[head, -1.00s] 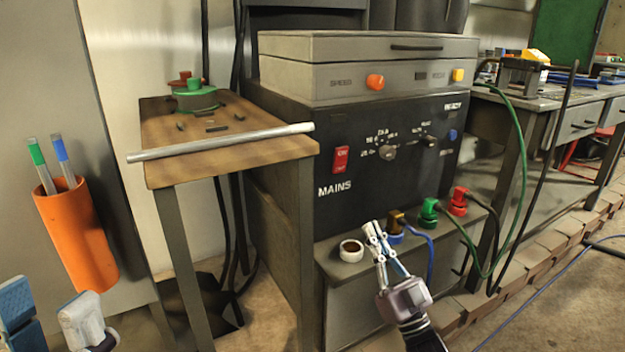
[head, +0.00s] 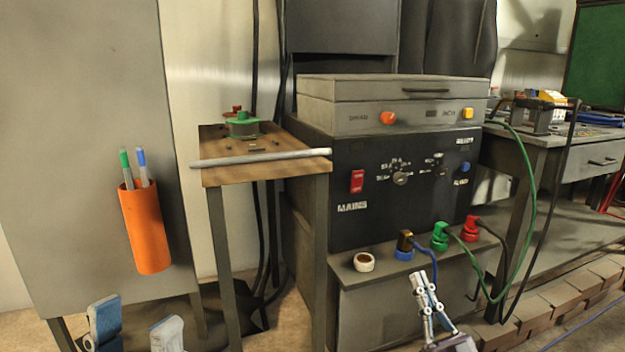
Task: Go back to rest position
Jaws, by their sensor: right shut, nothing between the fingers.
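My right gripper (head: 429,292) shows at the bottom right of centre, in front of the low grey shelf of the machine. Its fingers are together and point up, with nothing between them. It appears apart from the plugs above it. My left gripper (head: 136,328) shows only as two blue-grey fingertips at the bottom left edge. A wide gap lies between the fingertips and nothing is seen in it. The rest of the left gripper is cut off by the frame.
A black machine (head: 402,215) with a red mains switch (head: 357,181) stands ahead. Its shelf carries a white ring (head: 364,262) and blue, green and red plugs with cables. A wooden side table (head: 222,177) stands left of it. An orange pen holder (head: 146,228) hangs on a grey panel.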

